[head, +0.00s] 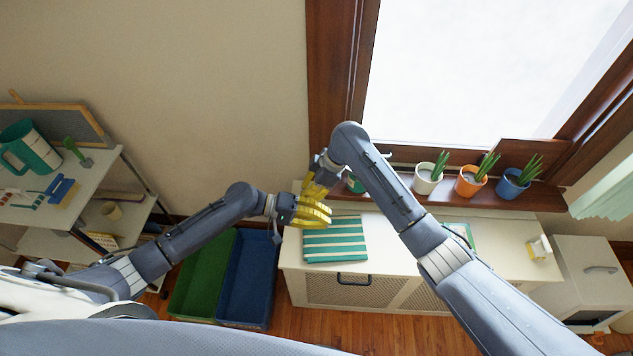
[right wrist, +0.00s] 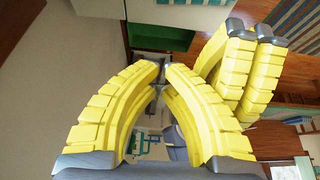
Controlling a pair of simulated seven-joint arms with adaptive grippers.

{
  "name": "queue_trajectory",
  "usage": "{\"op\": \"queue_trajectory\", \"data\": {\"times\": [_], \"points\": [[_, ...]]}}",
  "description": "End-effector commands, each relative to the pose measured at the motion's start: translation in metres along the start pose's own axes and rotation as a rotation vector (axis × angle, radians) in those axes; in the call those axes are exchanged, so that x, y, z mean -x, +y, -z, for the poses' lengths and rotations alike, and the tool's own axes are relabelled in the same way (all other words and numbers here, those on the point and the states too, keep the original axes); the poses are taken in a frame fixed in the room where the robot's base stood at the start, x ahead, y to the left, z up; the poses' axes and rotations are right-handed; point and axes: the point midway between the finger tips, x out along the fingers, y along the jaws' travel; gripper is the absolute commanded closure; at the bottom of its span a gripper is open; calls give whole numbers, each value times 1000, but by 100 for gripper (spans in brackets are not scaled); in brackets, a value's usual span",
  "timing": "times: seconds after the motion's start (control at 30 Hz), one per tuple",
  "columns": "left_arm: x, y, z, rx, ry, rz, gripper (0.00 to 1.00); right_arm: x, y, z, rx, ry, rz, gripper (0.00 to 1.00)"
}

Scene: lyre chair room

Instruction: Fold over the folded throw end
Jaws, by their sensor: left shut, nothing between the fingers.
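The throw (head: 336,241), striped green and cream, lies folded into a flat rectangle on top of the cream cabinet (head: 395,255). My left gripper (head: 328,214), with yellow fingers, is shut and empty at the throw's back left corner; whether it touches the cloth is unclear. My right gripper (head: 308,190) is just behind it near the wall, partly hidden by its own arm. In the right wrist view its fingertips (right wrist: 162,68) come together with no cloth seen between them. The left gripper's yellow fingers (right wrist: 240,70) show close beside them there.
Several potted plants, including an orange pot (head: 470,181), stand on the windowsill. A green bin (head: 203,275) and a blue bin (head: 247,280) stand on the floor left of the cabinet. Shelves (head: 95,190) are at far left. My right arm passes over the cabinet's middle.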

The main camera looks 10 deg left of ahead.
Motion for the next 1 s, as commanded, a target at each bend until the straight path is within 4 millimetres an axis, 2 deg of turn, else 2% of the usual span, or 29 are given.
{"op": "queue_trajectory", "data": {"times": [0.07, 0.2, 0.4, 1.0], "points": [[0, 0, 0, 0, 0, 0, 100, -14, -1, 0, -2, 0, 3, 100], [0, 0, 0, 0, 0, 0, 100, -5, 0, -18, 0, 0, -1, 100], [0, 0, 0, 0, 0, 0, 100, 0, 0, -33, -1, 0, 0, 100], [0, 0, 0, 0, 0, 0, 100, 2, 0, -38, 0, 0, 0, 100]]}}
